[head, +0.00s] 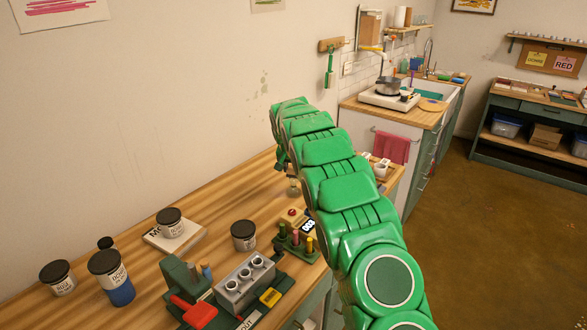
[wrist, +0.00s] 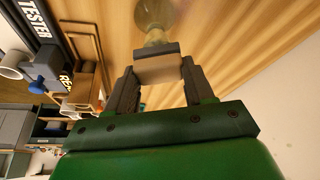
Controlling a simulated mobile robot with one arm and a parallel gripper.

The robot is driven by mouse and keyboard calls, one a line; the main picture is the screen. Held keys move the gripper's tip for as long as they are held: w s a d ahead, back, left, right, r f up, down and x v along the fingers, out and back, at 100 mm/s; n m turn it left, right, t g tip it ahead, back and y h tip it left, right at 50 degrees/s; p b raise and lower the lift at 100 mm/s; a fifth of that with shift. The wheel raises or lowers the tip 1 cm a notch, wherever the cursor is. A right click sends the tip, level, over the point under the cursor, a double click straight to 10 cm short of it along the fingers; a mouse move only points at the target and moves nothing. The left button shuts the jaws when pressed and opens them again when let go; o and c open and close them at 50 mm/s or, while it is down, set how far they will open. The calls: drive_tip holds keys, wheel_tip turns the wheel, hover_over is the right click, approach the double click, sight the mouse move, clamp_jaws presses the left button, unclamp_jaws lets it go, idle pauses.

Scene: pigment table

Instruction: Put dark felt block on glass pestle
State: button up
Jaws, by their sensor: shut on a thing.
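My gripper (wrist: 158,74) is shut on the dark felt block (wrist: 157,49), a block with a tan face and a dark grey layer along its far side. The glass pestle (wrist: 155,14), clear with a round wide end and a narrower neck, is just beyond the block in the wrist view. The block's dark side overlaps the neck in the picture; whether they touch I cannot tell. In the head view my gripper is low over the far part of the wooden table, mostly behind my green arm. A small brownish glassy thing, probably the pestle (head: 293,187), shows below it; the block is hidden there.
A tester (wrist: 40,22) and a wooden rack (wrist: 85,85) stand to the left in the wrist view. In the head view, several lidded jars (head: 110,275), a grey block with holes (head: 245,281) and a peg stand (head: 296,240) are nearer. The wall is close behind.

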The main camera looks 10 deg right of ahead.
drive_tip(key=shift+f, duration=0.1)
drive_tip(key=o, duration=1)
drive_tip(key=v, duration=1.2)
drive_tip(key=shift+a, duration=0.1)
